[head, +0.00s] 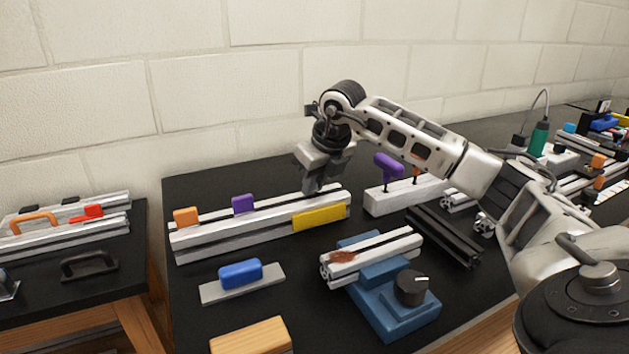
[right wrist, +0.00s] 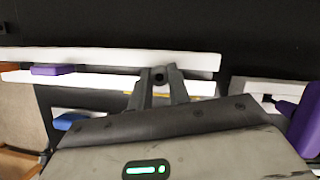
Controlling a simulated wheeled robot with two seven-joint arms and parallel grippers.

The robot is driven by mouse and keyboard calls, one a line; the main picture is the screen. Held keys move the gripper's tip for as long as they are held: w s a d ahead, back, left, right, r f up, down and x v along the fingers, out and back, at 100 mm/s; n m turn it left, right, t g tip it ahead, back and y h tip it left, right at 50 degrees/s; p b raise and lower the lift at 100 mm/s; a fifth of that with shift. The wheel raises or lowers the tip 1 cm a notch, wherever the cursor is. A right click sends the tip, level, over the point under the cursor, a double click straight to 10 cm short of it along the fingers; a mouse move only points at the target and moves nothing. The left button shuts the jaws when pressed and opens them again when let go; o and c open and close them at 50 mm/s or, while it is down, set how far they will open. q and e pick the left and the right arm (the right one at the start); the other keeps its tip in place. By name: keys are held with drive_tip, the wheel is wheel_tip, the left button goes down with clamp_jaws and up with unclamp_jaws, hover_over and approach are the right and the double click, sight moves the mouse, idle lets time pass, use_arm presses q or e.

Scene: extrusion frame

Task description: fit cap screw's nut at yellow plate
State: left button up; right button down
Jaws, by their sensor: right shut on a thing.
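The yellow plate (head: 319,217) sits against the front face of the long silver extrusion (head: 215,236), at its right end. My right gripper (head: 312,188) is above the extrusion's right part, just behind the plate, pointing down. In the right wrist view its fingertips (right wrist: 160,76) are closed on a small dark round piece (right wrist: 159,74), which looks like the cap screw with its nut. The piece is over or at the extrusion's slot; I cannot tell whether it touches. The head view hides it behind the fingers. Only a thin yellow edge shows in the wrist view. My left gripper is not in view.
Orange (head: 185,216) and purple (head: 243,204) blocks sit along the extrusion. A white block with purple-topped tool (head: 388,163) stands close right. A blue fixture (head: 389,309) holds short extrusions in front. A blue block (head: 240,272) lies on a grey strip at front left.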

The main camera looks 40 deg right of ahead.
drive_tip(key=shift+f, duration=0.35)
drive_tip(key=c, duration=1.2)
unclamp_jaws()
drive_tip(key=shift+c, duration=0.2)
drive_tip(key=shift+r, duration=0.1)
drive_tip(key=v, duration=1.6)
